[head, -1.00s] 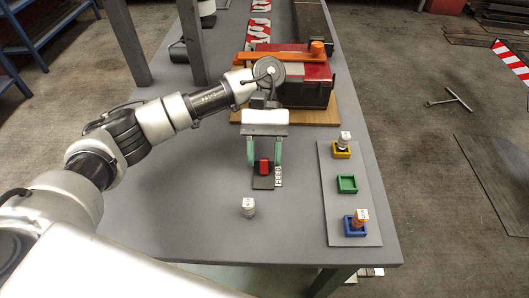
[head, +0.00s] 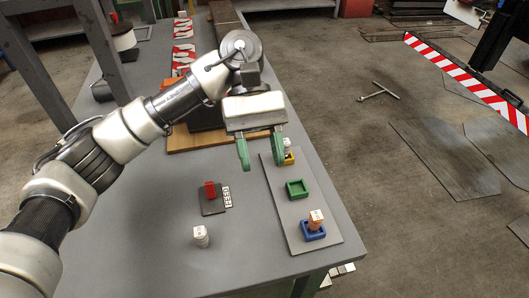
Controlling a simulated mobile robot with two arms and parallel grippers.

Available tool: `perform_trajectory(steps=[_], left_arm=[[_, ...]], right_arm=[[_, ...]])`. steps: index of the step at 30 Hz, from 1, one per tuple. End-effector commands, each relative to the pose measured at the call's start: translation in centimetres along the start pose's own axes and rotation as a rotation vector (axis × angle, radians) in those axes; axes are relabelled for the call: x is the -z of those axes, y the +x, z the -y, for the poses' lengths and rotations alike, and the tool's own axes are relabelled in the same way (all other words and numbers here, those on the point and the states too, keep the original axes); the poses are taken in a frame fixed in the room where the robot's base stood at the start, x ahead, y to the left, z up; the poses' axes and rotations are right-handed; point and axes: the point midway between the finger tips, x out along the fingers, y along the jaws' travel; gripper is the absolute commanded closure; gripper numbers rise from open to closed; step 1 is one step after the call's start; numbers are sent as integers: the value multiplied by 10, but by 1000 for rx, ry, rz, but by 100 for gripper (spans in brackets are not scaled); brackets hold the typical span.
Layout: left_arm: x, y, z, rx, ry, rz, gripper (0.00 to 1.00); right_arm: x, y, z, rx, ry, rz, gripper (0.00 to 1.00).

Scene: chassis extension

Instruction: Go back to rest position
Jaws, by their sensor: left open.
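My left gripper (head: 262,152) hangs above the table with its green fingers apart and nothing between them. It is near the upper left edge of the grey board. A small red block (head: 209,188) sits on a dark plate (head: 210,206) on the table, with a white marked strip (head: 227,196) beside it. My right gripper is not in view.
The grey board (head: 290,235) carries an empty green holder (head: 297,189), a yellow holder (head: 290,158) and a blue holder (head: 313,231), the last two with pieces in them. A white-grey cylinder (head: 201,237) stands alone on the table (head: 140,220).

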Motion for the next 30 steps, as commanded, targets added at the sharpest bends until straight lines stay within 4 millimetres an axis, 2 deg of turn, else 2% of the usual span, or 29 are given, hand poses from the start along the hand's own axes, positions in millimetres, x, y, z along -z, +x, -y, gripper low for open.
perform_trajectory(steps=[17, 20, 23, 30], left_arm=[[-5, 0, -5, 0, 0, 0, 55], [-9, -4, -5, 0, 0, 0, 55], [-25, -17, -5, 0, 0, -1, 55], [-94, -72, -5, 0, 0, -1, 55]], right_arm=[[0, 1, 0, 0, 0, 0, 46], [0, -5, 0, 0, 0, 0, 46], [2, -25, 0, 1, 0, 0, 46], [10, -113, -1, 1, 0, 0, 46]])
